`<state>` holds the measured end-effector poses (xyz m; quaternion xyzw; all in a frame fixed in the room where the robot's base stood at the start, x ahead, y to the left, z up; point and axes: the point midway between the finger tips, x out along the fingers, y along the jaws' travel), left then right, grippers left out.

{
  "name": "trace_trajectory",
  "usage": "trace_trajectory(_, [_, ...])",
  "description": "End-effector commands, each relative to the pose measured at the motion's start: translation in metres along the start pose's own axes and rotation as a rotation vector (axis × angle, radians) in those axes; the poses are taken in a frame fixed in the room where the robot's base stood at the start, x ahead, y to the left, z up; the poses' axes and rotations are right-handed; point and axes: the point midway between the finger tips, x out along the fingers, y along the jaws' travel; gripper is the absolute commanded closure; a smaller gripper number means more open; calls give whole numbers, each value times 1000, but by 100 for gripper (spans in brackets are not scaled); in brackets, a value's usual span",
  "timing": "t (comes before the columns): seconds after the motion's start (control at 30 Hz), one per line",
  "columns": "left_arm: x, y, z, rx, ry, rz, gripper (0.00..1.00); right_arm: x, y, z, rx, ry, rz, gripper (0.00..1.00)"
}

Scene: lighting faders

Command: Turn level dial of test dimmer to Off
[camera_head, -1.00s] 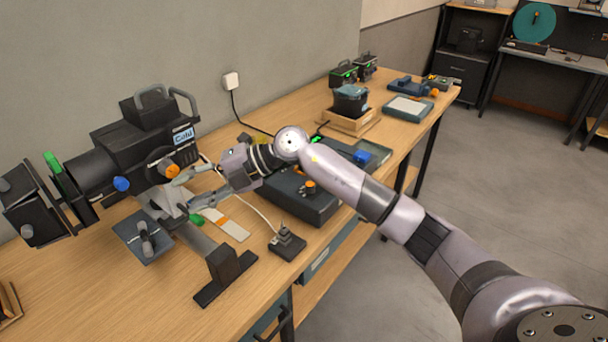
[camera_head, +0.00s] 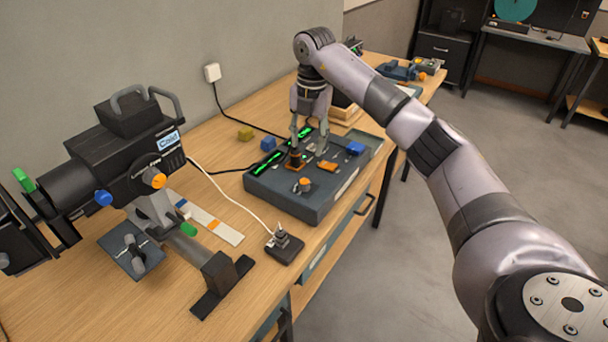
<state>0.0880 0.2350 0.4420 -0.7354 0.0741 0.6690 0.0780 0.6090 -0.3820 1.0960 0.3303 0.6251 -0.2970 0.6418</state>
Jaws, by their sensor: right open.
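A dark grey control box (camera_head: 290,203), which looks like the test dimmer, sits on the wooden bench. It has green-lit slots and several orange and blue controls on top. A round orange knob (camera_head: 304,185) stands near its front left. An orange-and-black control (camera_head: 295,163) stands behind it, by one fingertip. I cannot tell whether a fingertip touches the control. My left gripper is not in view.
A black spotlight (camera_head: 125,165) labelled Cold stands at the left. A small plug block (camera_head: 284,246) with a white cable lies in front of the box. A yellow block (camera_head: 245,133) and a blue block (camera_head: 268,144) lie behind it. The wall socket (camera_head: 212,73) feeds a black cable.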

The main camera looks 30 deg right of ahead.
Motion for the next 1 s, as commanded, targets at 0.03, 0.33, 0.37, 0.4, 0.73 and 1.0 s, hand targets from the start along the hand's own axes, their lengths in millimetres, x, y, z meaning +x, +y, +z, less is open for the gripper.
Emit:
trace_trajectory(0.03, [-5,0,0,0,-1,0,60,10,-1,-1,-1,3,-4,57])
trace_trajectory(0.33, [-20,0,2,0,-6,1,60,76,0,-2,-3,3,-2,57])
trace_trajectory(0.37, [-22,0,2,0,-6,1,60,81,0,-2,-2,4,-2,57])
trace_trajectory(0.4, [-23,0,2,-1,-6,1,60,89,0,-2,-2,4,-1,57])
trace_trajectory(0.73, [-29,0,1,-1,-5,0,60,124,1,-1,-2,1,2,57])
trace_trajectory(1.0, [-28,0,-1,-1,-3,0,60,126,1,-1,-3,0,2,57])
